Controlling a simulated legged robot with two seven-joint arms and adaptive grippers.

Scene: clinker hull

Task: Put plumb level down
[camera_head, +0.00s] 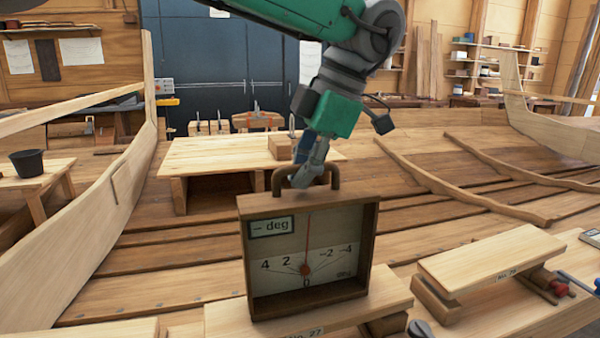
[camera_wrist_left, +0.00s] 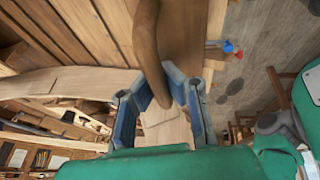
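The plumb level (camera_head: 262,290) is an upright, open-fronted wooden box with a dial, a red needle pointing near 0 and a "- deg" plate. Its curved brown handle (camera_head: 334,178) is on top. My left gripper (camera_head: 308,178) comes down from above onto the handle. In the left wrist view, the blue fingers (camera_wrist_left: 158,90) lie on both sides of the handle (camera_wrist_left: 146,40) and appear closed on it. The level's base is over a pale plank marked No. 27 (camera_head: 375,305); I cannot tell whether it touches. My right gripper is not in view.
A second raised plank, No. 29 (camera_head: 495,258), stands at right, with red and blue-handled tools (camera_head: 562,288) beside it. A low wooden bench (camera_head: 220,155) is behind. A black bucket (camera_head: 27,163) sits on a stool at left. Hull ribs (camera_head: 455,190) cross the planking.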

